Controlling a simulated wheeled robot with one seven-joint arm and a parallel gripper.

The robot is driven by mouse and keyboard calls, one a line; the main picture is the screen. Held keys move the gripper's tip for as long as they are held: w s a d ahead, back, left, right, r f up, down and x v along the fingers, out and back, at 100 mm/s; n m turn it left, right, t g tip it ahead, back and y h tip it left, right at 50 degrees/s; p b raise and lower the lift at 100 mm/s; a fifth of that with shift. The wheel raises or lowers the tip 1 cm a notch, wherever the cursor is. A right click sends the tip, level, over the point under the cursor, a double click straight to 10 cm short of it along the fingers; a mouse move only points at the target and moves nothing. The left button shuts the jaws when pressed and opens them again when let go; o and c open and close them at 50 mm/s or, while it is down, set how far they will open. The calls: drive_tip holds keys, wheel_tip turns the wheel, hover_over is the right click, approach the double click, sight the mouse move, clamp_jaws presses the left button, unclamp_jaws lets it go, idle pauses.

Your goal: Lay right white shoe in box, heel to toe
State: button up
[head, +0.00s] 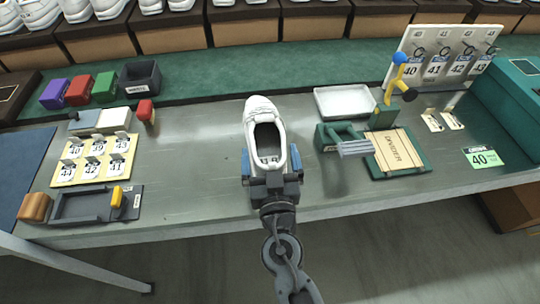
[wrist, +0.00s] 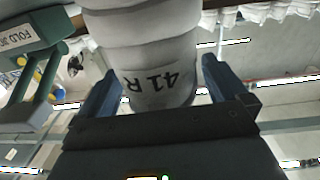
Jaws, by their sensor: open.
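The white shoe (head: 262,118) is in the middle of the grey table in the head view, toe pointing to the back and heel toward me. In the wrist view its heel (wrist: 160,85) carries the mark 41 R, seen upside down. My gripper (head: 270,162) is open, with its blue fingers on either side of the heel; it also shows in the wrist view (wrist: 160,90). I cannot tell whether either finger touches the shoe. A teal box (head: 515,85) stands at the right edge, partly cut off; I cannot tell whether it is the task's box.
A number-tag board (head: 93,160) and a dark tray (head: 85,205) lie left. Shoes on brown boxes (head: 170,32) line the back.

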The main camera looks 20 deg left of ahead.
drive_tip(key=shift+r, duration=0.2)
drive_tip(key=b+v, duration=0.2)
drive_tip(key=v, duration=1)
drive_tip(key=shift+f, duration=0.15)
